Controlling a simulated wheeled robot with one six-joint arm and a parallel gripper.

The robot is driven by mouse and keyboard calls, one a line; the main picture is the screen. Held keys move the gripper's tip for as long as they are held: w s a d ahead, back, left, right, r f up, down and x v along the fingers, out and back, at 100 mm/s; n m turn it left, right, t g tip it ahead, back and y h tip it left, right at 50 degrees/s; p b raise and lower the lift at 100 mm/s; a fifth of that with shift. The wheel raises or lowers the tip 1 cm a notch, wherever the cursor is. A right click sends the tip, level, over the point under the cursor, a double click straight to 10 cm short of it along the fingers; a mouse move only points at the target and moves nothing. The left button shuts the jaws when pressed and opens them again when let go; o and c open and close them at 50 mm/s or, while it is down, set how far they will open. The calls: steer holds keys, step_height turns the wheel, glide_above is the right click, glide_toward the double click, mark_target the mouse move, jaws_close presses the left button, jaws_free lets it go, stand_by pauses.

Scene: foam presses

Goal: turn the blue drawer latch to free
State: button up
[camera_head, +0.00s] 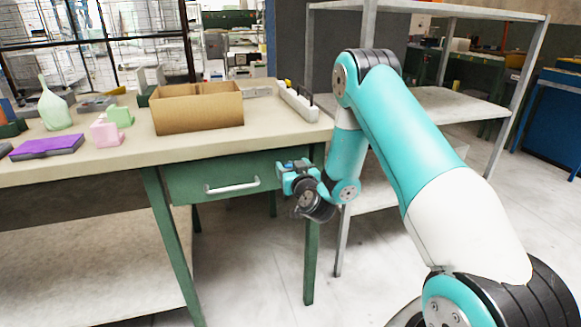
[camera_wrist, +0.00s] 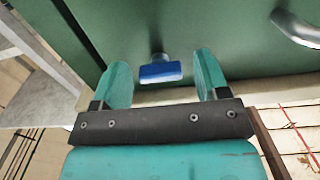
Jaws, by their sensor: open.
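The blue drawer latch (camera_wrist: 160,73) shows in the wrist view as a short blue bar on a grey stem at the green drawer front (camera_wrist: 215,40). The bar lies nearly level across the picture. My gripper (camera_wrist: 162,63) is open, with one teal finger on each side of the latch and a visible gap to both. In the head view my gripper (camera_head: 292,170) is at the right end of the drawer front (camera_head: 190,184). The latch cannot be clearly told from the gripper there.
The drawer's curved metal handle (camera_head: 232,187) is left of my gripper and appears at the upper right in the wrist view (camera_wrist: 297,30). The bench top (camera_head: 275,130) carries a cardboard box (camera_head: 198,113) and a white power strip (camera_head: 299,104). A grey shelf rack (camera_head: 450,105) stands to the right.

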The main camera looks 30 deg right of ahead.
steer(key=c, duration=0.9)
steer(key=shift+m, duration=0.4)
steer(key=m+b, duration=0.1)
steer(key=m, duration=1.6)
steer(key=shift+f+b, duration=0.1)
steer(key=shift+b, duration=0.25)
steer(key=o, duration=0.9)
